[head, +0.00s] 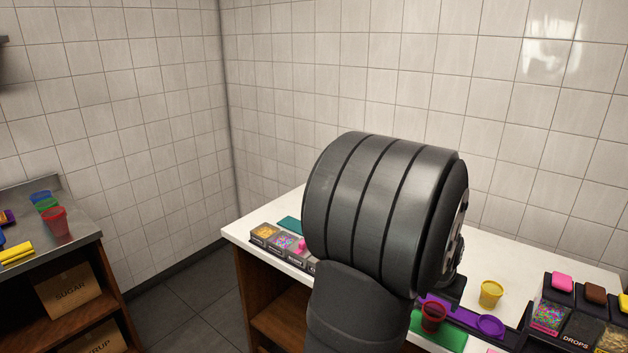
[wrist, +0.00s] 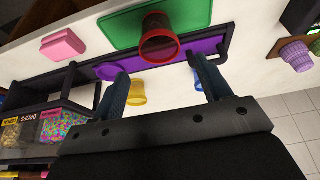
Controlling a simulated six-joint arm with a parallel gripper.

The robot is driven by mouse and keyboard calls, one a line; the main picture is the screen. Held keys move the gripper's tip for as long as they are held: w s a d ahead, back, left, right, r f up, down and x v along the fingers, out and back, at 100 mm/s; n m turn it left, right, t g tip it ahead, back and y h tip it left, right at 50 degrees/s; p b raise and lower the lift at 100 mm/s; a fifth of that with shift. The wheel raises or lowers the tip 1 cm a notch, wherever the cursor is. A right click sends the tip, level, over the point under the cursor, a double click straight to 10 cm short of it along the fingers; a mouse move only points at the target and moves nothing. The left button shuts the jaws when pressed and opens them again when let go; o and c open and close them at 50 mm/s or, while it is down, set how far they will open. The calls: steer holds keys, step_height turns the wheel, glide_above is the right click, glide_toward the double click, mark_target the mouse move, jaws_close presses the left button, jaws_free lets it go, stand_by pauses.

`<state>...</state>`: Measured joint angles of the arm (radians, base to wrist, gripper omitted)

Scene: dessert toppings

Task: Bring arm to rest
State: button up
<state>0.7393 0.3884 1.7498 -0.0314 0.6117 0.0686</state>
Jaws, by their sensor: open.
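My arm fills the middle of the head view and hides much of the white counter (head: 520,255). In the wrist view my gripper (wrist: 160,88) is open, its two fingers apart with nothing held between them. Beyond the fingers a red cup (wrist: 158,45) stands at the edge of a green mat (wrist: 115,25), beside a purple tray (wrist: 205,43). The red cup also shows in the head view (head: 433,316). A yellow cup (head: 491,293) stands on the counter; it shows partly behind a finger in the wrist view (wrist: 137,95).
Topping bins (head: 560,318) with coloured lids stand at the right. More small topping boxes (head: 270,240) line the counter's left edge. A side table (head: 85,229) with a red cup (head: 55,222) and shelved boxes stands at the far left. The tiled wall is behind.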

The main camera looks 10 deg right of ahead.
mark_target(434, 312)
steer(key=x, duration=0.9)
steer(key=shift+d+f, duration=0.1)
steer(key=shift+f, duration=0.25)
steer(key=shift+r, duration=0.2)
